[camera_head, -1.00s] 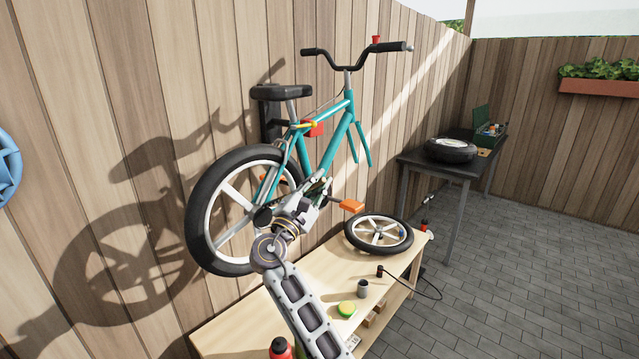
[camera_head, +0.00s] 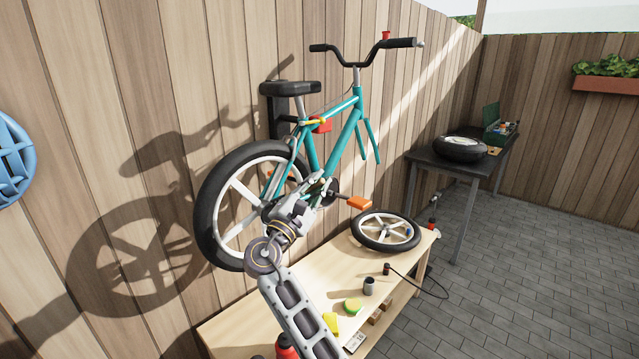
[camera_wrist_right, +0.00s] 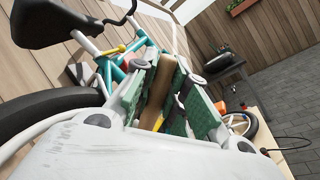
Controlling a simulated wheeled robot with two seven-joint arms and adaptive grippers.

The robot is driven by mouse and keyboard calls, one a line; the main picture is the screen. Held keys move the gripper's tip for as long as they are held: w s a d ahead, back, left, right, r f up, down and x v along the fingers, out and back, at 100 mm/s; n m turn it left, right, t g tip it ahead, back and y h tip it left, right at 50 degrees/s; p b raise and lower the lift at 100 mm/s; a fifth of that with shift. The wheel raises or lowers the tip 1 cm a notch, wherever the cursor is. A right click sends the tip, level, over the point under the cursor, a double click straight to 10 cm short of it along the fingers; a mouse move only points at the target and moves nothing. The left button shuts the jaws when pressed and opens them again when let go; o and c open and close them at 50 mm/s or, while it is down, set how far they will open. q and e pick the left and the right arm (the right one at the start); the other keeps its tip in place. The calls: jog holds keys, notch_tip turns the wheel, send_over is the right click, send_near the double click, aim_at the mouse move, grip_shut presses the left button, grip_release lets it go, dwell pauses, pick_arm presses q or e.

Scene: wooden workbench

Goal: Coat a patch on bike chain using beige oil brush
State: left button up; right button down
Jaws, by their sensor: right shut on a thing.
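A teal bike (camera_head: 345,130) is held off the bench near the wooden fence, with its rear wheel (camera_head: 207,205) at the left. My right gripper (camera_head: 318,192) is in front of the crank area, beside the rear wheel. In the right wrist view, the green-padded fingers of my right gripper (camera_wrist_right: 172,100) are shut on a beige oil brush (camera_wrist_right: 175,84). The brush tip is hidden from me. The chain is mostly hidden behind my gripper, and I cannot tell whether the brush touches it. My left gripper is out of view.
An orange pedal (camera_head: 359,203) sticks out right of my gripper. A dark table (camera_head: 420,158) stands behind, right.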

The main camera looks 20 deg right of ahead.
dwell(0.4)
jog(key=shift+s+a+f, duration=0.1)
jog(key=shift+s+a, duration=0.25)
jog(key=shift+a, duration=0.55)
jog(key=shift+s+a+f, duration=0.1)
jog(key=shift+s+a, duration=0.2)
jog(key=shift+a, duration=0.55)
jog(key=shift+w, duration=0.1)
jog(key=shift+d, duration=0.1)
jog(key=shift+w+d+r+p, duration=0.15)
jog(key=shift+w+d, duration=0.1)
jog(key=shift+d, duration=0.35)
jog(key=shift+w+d+f+p, duration=0.15)
jog(key=shift+w+d, duration=0.1)
jog(key=shift+d, duration=0.35)
jog(key=shift+w+d+r, duration=0.15)
jog(key=shift+d, duration=0.3)
